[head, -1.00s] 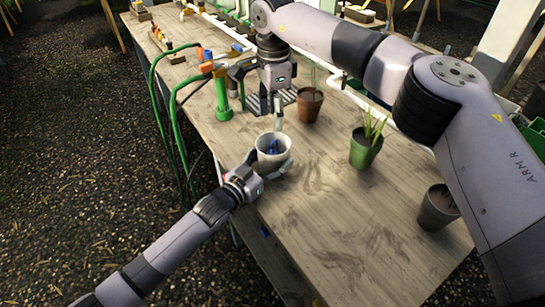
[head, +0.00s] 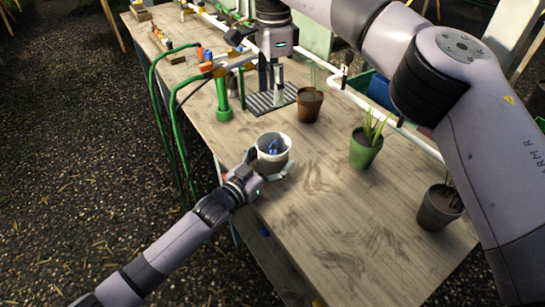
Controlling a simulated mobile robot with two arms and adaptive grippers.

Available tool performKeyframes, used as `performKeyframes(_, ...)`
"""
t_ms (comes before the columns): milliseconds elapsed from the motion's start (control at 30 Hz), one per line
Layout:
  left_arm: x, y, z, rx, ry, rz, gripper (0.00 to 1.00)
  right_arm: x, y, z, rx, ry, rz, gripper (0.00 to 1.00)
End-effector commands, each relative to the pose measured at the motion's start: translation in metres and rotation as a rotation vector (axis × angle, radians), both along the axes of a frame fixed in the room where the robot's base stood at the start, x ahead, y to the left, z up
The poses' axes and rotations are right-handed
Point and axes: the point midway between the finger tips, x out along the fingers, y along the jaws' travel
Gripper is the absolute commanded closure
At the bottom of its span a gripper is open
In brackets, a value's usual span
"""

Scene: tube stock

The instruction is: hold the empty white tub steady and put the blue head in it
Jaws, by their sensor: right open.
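The white tub (head: 272,165) stands upright near the table's left edge in the head view. A small blue head (head: 272,148) lies inside it, partly hidden by the rim. My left gripper (head: 268,170) is at the tub's near side, with a finger on either side of the wall, shut on the tub. My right gripper (head: 270,84) is above and behind the tub, pointing down, open and empty, apart from the tub, over a dark slotted rack.
The dark rack (head: 262,104) lies behind the tub. A brown pot (head: 309,106), a green potted plant (head: 362,154) and a grey pot (head: 437,211) stand to the right. A green tube post (head: 223,104) stands left. The table's front (head: 350,245) is clear.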

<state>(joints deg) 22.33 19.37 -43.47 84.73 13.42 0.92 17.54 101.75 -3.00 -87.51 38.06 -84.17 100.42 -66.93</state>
Motion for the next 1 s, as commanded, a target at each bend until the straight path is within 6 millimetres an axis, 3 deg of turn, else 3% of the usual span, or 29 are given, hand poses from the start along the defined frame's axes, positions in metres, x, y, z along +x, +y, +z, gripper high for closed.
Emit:
performKeyframes(100, 0.0, 0.0, 0.0, 0.0, 0.0, 0.0, 0.11, 0.0, 0.0, 0.0, 0.0, 0.0, 0.0, 0.55)
performKeyframes(500, -0.005, 0.004, -0.001, 0.001, 0.001, 0.001, 0.11, 0.0, 0.0, 0.0, 0.0, 0.0, 0.0, 0.55)
performKeyframes(1000, -0.079, 0.063, -0.002, 0.001, 0.003, 0.001, 0.11, 0.0, 0.0, 0.0, 0.0, 0.0, 0.0, 0.55)
